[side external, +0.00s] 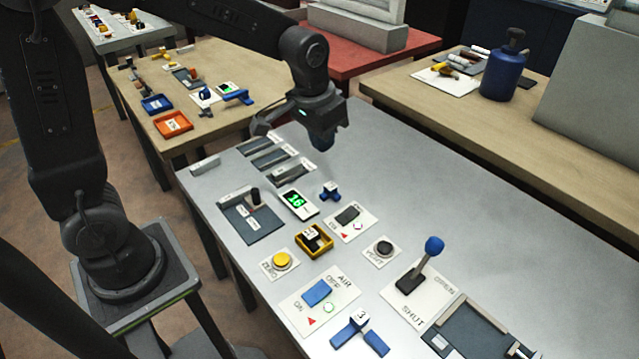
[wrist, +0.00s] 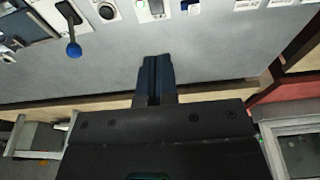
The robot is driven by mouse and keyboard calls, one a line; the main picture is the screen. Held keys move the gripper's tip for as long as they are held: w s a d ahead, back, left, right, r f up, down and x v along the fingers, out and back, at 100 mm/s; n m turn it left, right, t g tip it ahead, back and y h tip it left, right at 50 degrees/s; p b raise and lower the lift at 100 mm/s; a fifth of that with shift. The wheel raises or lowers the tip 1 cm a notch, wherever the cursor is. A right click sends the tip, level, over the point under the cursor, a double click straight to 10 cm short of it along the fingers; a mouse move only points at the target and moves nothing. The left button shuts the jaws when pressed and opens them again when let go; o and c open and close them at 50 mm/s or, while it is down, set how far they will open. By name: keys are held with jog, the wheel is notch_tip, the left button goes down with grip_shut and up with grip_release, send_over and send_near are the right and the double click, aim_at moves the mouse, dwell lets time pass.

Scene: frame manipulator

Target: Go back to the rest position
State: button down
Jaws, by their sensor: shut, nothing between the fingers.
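My gripper (side external: 322,143) hangs above the far half of the grey metal table (side external: 440,180), clear of the things on it. Its two dark blue fingers are together and empty in the wrist view (wrist: 156,66). Below and around it in the side view lie a display reading 16 (side external: 297,204), a small blue-and-white block (side external: 329,191) and several grey slots (side external: 268,152). The gripper touches none of them. No marker of a rest position shows.
A lever with a blue knob (side external: 434,246) stands upright near the front.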

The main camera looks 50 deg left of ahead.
jog(key=s+r+t, duration=0.1)
jog(key=s+r, duration=0.2)
jog(key=s, duration=0.6)
jog(key=s+a+r+t, duration=0.1)
jog(key=s+r, duration=0.3)
jog(key=s, duration=0.4)
jog(key=shift+s+a+t, duration=0.25)
jog(key=shift+s+t, duration=0.15)
jog(key=shift+t, duration=0.3)
jog(key=w+d+f+n+g, duration=0.1)
jog(key=w+f+n+g, duration=0.15)
jog(key=w+n, duration=0.85)
jog(key=w+d+f+n+g, duration=0.1)
jog(key=w+d+f+n, duration=0.1)
jog(key=w+f+n, duration=0.5)
jog(key=w+f, duration=0.4)
jog(key=w, duration=0.1)
jog(key=shift+w+f, duration=0.2)
jog(key=shift+f, duration=0.15)
jog(key=shift+g, duration=0.25)
